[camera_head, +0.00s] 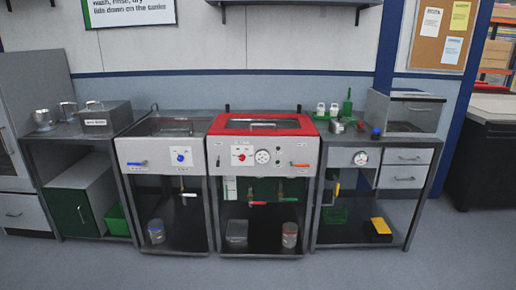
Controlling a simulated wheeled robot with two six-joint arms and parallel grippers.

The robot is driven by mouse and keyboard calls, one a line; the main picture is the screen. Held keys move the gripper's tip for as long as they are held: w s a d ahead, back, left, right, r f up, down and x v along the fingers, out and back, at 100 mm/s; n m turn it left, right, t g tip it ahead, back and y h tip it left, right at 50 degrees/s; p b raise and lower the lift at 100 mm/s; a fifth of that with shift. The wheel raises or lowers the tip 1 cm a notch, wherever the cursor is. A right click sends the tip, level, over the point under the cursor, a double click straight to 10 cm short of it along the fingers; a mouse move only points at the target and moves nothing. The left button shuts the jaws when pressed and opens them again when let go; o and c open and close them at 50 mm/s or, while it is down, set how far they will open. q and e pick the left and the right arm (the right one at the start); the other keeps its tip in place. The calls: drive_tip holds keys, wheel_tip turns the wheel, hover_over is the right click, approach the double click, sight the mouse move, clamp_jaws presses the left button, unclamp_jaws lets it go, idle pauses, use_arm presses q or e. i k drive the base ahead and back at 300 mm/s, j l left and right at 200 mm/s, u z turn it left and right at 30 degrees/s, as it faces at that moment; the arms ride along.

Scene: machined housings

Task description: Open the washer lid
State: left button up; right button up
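A red-topped washer unit (222,154) stands in the middle of the row of steel benches. Its lid (292,124) has a red frame, a dark window-like panel and a light bar handle (263,125) near the front edge. The lid lies flat and looks shut. The front panel carries a red knob (241,155), a round dial (262,157) and a small red-orange lever (299,165). Neither of my grippers is in view.
Left of it is a steel tank unit (130,153) with a dark top and blue knob (180,157). Right is a bench with drawers (404,157), small bottles (327,109) and a clear-fronted box (412,115). The floor (260,273) in front is clear.

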sight(307, 128)
drive_tip(key=i+j, duration=0.15)
drive_tip(key=i, duration=1.35)
